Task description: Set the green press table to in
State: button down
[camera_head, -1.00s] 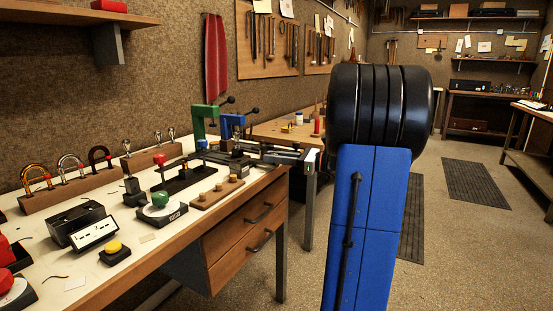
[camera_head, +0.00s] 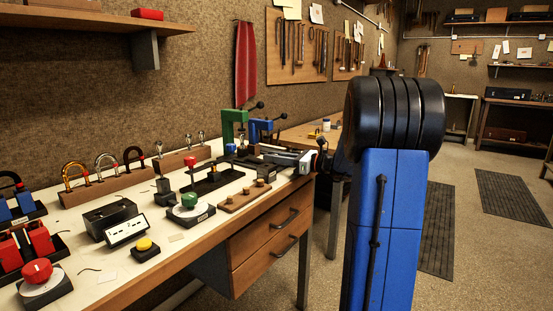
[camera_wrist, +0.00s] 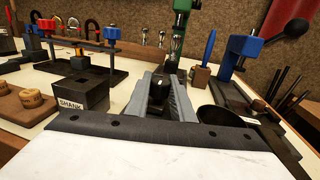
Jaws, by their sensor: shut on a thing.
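The green press (camera_head: 234,127) stands at the far right end of the white-topped bench in the head view, left of a blue press (camera_head: 260,129). In the wrist view the green press (camera_wrist: 181,25) stands upright straight ahead, beyond my fingers; its upper part is cut off. My gripper (camera_wrist: 160,92) is shut on a small black knob (camera_wrist: 159,88) in front of the green press. The knob appears to belong to its table, but the fingers hide the joint. In the head view my gripper (camera_head: 281,156) reaches in from the right, low over the bench. The table's exact position is unclear.
In the wrist view a black block marked SHANK (camera_wrist: 80,96) stands left of my fingers, and a dark round cup (camera_wrist: 220,117) stands close on the right. The blue press (camera_wrist: 250,55) with its black-knobbed lever rises at right. Wooden pegs sit on a board (camera_head: 246,198).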

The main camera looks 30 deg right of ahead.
jog(key=c, duration=1.5)
grip_release()
jog(key=shift+w, duration=0.15)
jog(key=shift+c, duration=0.2)
jog(key=v, duration=1.7)
jog(key=shift+d, duration=0.1)
jog(key=shift+f, duration=0.1)
